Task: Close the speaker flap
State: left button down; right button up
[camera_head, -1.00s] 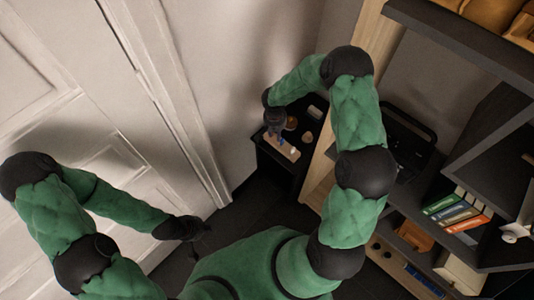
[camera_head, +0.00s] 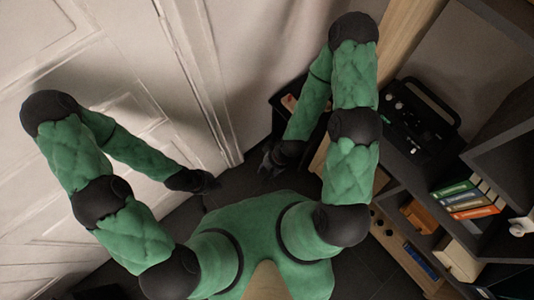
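A black box-shaped device with a carry handle and pale knobs (camera_head: 418,120), which looks like the speaker, sits on a shelf at the right. I cannot make out its flap or whether that is open. My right gripper (camera_head: 268,162) hangs over the dark floor near the centre, left of the shelf and well apart from the device. Its fingers look spread and empty. My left gripper (camera_head: 213,184) is low near the white door, far from the device. Its fingers are too small and dark to read.
A dark shelf unit holds several books (camera_head: 467,197) and an orange-brown box (camera_head: 419,216). A wooden panel (camera_head: 408,40) edges it. A small black table (camera_head: 283,112) stands partly hidden behind my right arm. A white panelled door (camera_head: 95,60) fills the left.

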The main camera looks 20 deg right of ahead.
aim_at(426, 136)
jog(key=z, duration=0.45)
jog(key=l+z, duration=0.1)
jog(key=z, duration=1.25)
jog(key=i+z, duration=0.1)
jog(key=z, duration=0.35)
